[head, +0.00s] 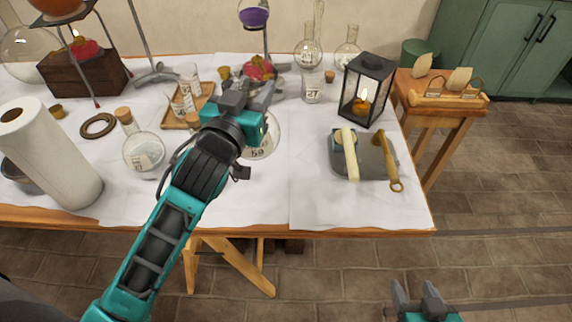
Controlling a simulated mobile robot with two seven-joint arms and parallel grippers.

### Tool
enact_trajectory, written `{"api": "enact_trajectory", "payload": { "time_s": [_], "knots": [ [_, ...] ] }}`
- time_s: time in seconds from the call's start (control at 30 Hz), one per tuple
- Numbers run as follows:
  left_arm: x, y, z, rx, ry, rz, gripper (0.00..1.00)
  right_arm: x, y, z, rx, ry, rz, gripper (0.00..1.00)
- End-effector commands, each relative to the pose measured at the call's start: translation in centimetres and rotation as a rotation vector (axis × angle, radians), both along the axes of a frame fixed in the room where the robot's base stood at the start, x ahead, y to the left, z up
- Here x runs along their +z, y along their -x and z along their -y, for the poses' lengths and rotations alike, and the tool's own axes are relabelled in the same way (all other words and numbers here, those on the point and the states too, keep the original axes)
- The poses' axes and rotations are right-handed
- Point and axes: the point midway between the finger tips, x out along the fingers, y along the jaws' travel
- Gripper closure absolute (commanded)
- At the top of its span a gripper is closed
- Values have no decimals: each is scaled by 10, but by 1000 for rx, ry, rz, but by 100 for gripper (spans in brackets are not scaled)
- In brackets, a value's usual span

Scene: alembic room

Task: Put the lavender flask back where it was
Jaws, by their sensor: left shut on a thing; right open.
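My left gripper (246,92) is over the middle of the white-covered table, shut on what appears to be the neck of a round glass flask. The flask's clear body (262,146), with a pale label reading about 59, shows below and behind the gripper. Its neck and the grip itself are hidden, and no lavender colour shows on it. I cannot tell whether it touches the table. A flask of purple liquid (254,17) is on a stand at the back. My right gripper (416,291) is open and empty at the bottom, over the floor in front of the table.
A corked round flask (145,154) and paper roll (48,155) stand left. A wooden tray (205,92) with glassware is behind the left gripper. A lit lantern (366,91) and grey board (372,158) with tools are right. The front middle cloth (260,200) is clear.

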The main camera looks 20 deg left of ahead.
Motion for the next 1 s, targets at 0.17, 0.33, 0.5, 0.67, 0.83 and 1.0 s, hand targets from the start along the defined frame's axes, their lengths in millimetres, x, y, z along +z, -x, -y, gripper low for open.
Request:
{"api": "enact_trajectory", "payload": {
  "time_s": [0.17,0.33,0.5,0.67,0.83,1.0],
  "knots": [
    [21,-41,8,-59,0,12,100,-22,0,0,0,-1,-2,42],
    [45,-67,20,-136,1,9,100,-34,0,-2,3,-2,-5,42],
    [64,-79,31,-201,4,5,100,-40,0,-2,3,-4,-4,42],
    [67,-83,35,-228,5,0,100,-43,0,-3,4,-5,-2,42],
    [34,-83,36,-232,6,-7,100,-49,-1,-4,4,-7,-5,42],
    [-10,-83,35,-231,6,-6,100,-51,-3,-10,11,-20,2,42]
  ]
}}
